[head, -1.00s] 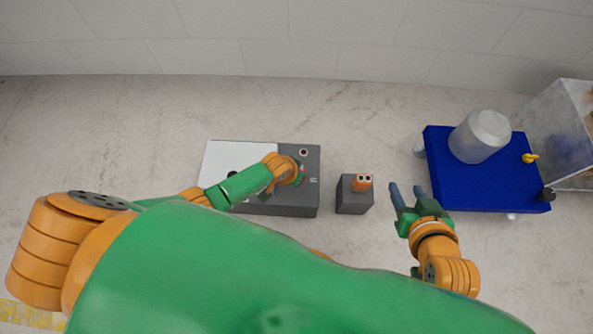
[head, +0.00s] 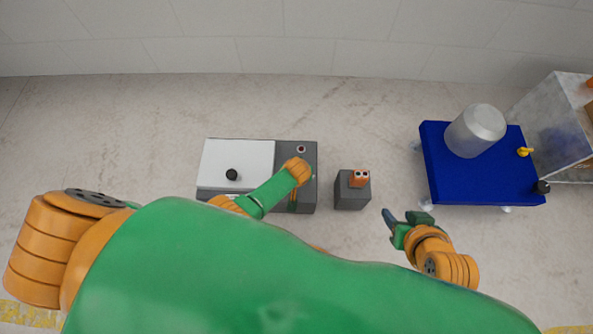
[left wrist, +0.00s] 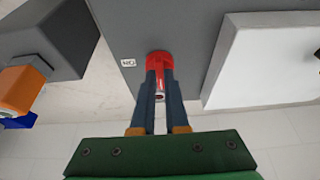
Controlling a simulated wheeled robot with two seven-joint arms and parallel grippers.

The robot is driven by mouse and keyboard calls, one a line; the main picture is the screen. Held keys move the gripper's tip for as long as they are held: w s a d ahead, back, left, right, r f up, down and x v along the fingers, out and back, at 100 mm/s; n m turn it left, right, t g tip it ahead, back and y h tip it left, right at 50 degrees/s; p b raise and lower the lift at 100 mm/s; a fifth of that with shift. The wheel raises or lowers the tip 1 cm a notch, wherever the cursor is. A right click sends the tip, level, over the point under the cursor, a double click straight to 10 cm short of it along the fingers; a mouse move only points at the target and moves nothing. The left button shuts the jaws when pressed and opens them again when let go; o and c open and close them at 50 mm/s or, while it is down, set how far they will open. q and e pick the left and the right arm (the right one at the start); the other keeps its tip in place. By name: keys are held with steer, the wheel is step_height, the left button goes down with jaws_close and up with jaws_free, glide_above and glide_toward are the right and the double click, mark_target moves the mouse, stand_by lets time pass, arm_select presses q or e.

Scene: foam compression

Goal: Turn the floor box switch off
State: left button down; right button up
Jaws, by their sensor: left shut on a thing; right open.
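The large grey box (head: 308,170) lies on the floor with a white lid (head: 235,160) at its left side. A switch with a red collar (left wrist: 159,60) and a silver tip sits on the grey panel in the left wrist view, beside a small white "ON" label (left wrist: 128,63). My left gripper (left wrist: 159,82) is shut on this switch, its two blue-grey fingers on either side of it. In the head view, my left wrist hides the switch. My right gripper (head: 404,217) is open and empty above the floor.
A small grey block (head: 352,196) with an orange piece (head: 359,178) stands right of the box. A blue platform (head: 470,185) holds a grey cylinder (head: 476,130). A metal-walled container (head: 555,120) is at far right. Floor between block and platform is clear.

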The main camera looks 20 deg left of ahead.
arm_select(q)
steer(key=shift+w, duration=0.1)
arm_select(e)
steer(key=shift+w+r, duration=0.1)
arm_select(q)
steer(key=c, duration=0.9)
jaws_free()
steer(key=p+v, duration=0.3)
steer(key=shift+r, duration=0.25)
steer(key=p+v, duration=0.3)
steer(key=shift+s+d+r, duration=0.15)
steer(key=shift+s+r, duration=0.1)
steer(key=shift+s, duration=0.05)
arm_select(e)
steer(key=s+d+f+g, duration=0.2)
steer(key=s+f+g, duration=0.2)
steer(key=f, duration=0.9)
steer(key=s, duration=0.3)
steer(key=shift+s+f+h, duration=0.2)
steer(key=shift+f+h, duration=0.2)
